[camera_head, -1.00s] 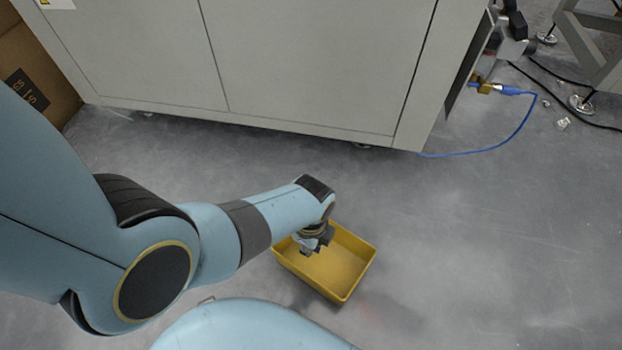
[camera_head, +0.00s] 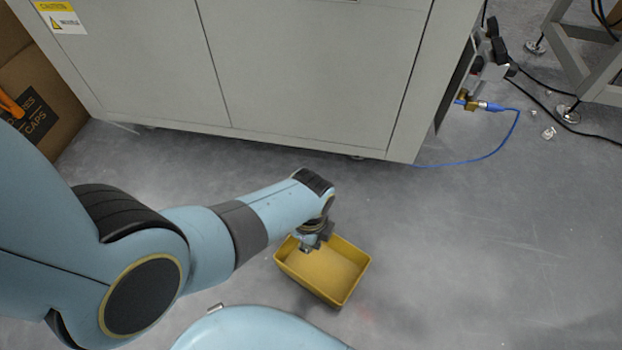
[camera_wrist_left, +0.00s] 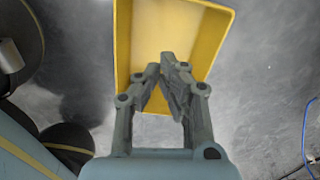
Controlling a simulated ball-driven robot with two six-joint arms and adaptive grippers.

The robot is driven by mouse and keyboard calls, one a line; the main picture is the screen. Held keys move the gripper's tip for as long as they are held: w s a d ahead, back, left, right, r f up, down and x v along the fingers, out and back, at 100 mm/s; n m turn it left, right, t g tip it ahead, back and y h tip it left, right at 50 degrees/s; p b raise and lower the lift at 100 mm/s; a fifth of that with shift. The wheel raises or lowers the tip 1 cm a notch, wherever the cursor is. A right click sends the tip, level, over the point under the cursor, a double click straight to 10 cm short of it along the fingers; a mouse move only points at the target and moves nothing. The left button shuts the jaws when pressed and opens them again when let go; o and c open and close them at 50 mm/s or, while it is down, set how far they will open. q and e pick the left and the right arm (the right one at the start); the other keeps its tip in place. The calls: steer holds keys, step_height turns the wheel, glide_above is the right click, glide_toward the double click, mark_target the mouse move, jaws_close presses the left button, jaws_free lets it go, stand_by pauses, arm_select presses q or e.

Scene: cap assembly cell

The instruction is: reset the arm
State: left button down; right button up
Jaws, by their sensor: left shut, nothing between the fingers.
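My left arm (camera_head: 200,240) reaches in from the left of the head view. Its gripper (camera_head: 306,247) is over the left part of a yellow tray (camera_head: 345,287). In the left wrist view the gripper (camera_wrist_left: 168,68) has its fingers drawn together with nothing between them, in front of the yellow tray (camera_wrist_left: 222,45). The part of the tray that shows is empty. My right gripper is in neither view.
A large grey cabinet (camera_head: 300,70) stands at the back. A cardboard box (camera_head: 50,110) is at the far left. A blue cable (camera_head: 490,150) and black cables lie on the floor at right. The grey floor (camera_head: 480,260) right of the tray is clear.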

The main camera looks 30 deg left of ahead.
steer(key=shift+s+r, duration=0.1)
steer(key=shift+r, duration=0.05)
